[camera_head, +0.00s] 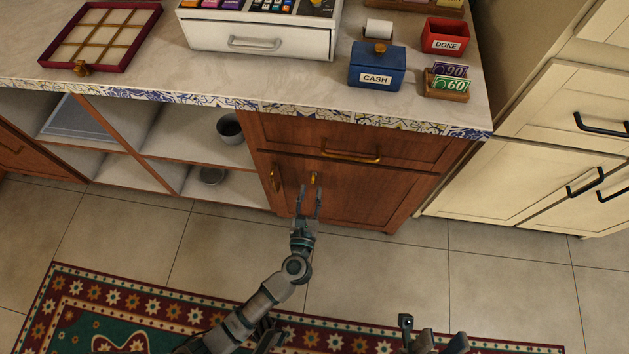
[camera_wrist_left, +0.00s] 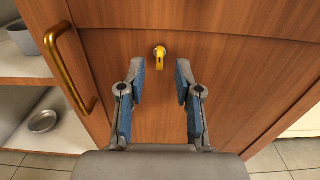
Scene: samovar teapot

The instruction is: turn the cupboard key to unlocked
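The cupboard key (camera_head: 313,178) is small and yellow and sits in the wooden cupboard door (camera_head: 350,200), below the drawer. In the left wrist view the key (camera_wrist_left: 160,58) hangs from a round lock, its flat bow pointing down. My left gripper (camera_head: 309,190) is open in front of the door, just below the key. In the left wrist view its two fingers (camera_wrist_left: 160,80) are spread apart on either side of and below the key, with nothing between them. My right gripper (camera_head: 432,338) is low at the bottom edge of the head view, only partly visible.
A brass door handle (camera_wrist_left: 68,68) stands left of the key. A drawer handle (camera_head: 350,154) is above it. Open shelves (camera_head: 150,175) with a pot (camera_head: 229,130) and a bowl (camera_head: 211,176) lie to the left. A blue cash box (camera_head: 376,70) stands on the counter.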

